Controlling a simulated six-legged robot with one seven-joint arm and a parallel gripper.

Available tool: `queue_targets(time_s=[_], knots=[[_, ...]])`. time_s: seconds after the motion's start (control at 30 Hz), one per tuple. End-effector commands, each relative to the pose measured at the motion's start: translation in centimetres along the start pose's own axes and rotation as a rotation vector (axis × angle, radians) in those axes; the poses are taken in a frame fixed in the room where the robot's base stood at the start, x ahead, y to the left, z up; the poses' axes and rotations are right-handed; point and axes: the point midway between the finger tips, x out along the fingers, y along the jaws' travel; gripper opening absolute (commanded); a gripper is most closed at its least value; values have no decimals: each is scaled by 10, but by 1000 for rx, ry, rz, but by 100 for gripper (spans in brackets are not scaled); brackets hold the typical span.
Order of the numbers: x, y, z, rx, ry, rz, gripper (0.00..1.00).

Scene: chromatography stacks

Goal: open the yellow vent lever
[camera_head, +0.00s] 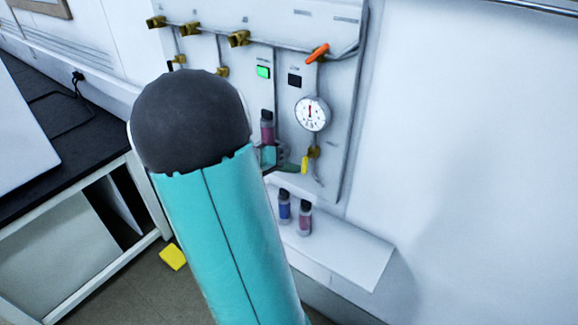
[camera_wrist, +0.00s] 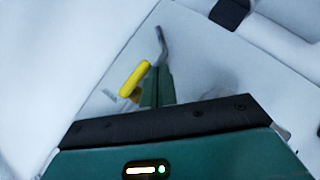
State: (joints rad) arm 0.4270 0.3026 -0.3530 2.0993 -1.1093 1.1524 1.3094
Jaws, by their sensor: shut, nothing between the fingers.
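The yellow vent lever (camera_head: 305,164) hangs down below the round white gauge on the wall panel in the head view. It also shows in the wrist view (camera_wrist: 134,79), slanting just left of my fingers. My gripper (camera_wrist: 160,75) is shut and empty, its fingers close together beside the lever. I cannot tell whether they touch it. In the head view my gripper (camera_head: 290,167) is small and partly hidden behind my teal arm, its tip near the lever. The brass fitting at the lever's top (camera_head: 313,152) is in view.
An orange lever (camera_head: 318,53) sits above the gauge (camera_head: 312,113). A green-lit button (camera_head: 263,72) and several brass valves are on the panel. Two small bottles (camera_head: 305,217) stand on a white shelf (camera_head: 350,255) below. A yellow block (camera_head: 173,257) lies on the floor.

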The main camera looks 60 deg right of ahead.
Motion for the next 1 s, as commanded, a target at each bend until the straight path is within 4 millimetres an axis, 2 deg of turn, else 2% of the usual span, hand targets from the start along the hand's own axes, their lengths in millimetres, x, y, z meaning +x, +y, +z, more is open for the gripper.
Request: queue_targets(time_s=[0.63,0.77,1.0], knots=[[-4,0,0,1,1,-1,0],[-20,-1,0,1,3,-3,0],[-71,-1,0,1,3,-3,0]])
